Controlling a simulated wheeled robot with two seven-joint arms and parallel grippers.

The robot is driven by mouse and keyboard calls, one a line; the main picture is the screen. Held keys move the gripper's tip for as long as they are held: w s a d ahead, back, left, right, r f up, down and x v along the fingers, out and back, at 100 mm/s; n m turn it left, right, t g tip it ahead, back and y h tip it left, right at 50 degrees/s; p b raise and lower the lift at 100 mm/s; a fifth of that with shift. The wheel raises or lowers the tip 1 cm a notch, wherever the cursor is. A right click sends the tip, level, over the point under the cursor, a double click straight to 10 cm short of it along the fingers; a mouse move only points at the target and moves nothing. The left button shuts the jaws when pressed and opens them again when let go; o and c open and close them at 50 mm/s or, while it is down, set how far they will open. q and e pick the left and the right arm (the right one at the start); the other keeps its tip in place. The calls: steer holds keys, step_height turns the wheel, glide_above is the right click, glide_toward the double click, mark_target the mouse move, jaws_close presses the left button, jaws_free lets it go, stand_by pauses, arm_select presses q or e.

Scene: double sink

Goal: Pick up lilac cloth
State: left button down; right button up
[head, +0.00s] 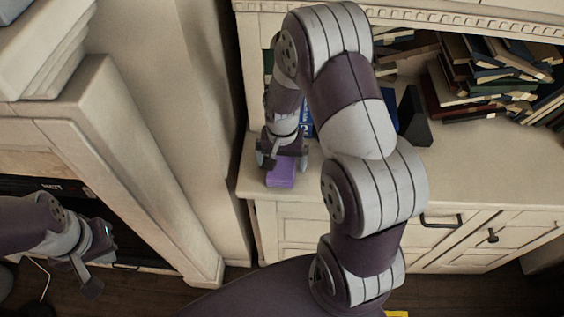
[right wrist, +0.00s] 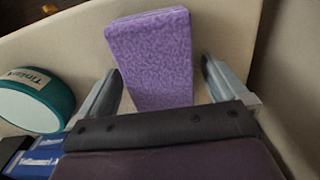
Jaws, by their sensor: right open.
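The lilac cloth (head: 281,174) is a flat, folded purple block at the left front corner of the cabinet top. It also fills the upper middle of the right wrist view (right wrist: 155,50). My right gripper (head: 283,158) is over the cloth's rear part. In the right wrist view its two fingers stand open, one on each side of the cloth, with gaps visible. The cloth's near end is hidden by the gripper body. My left gripper (head: 98,272) hangs at the lower left, away from the cloth; its jaw opening is unclear.
In the right wrist view a teal round container (right wrist: 38,98) and a blue box (right wrist: 32,160) stand left of the gripper. A dark wedge-shaped object (head: 414,118) and piled books (head: 490,75) lie farther right on the cabinet. Bare cabinet top (head: 480,150) lies right of my arm.

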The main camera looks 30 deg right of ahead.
steer(key=c, duration=1)
steer(key=shift+r, duration=0.1)
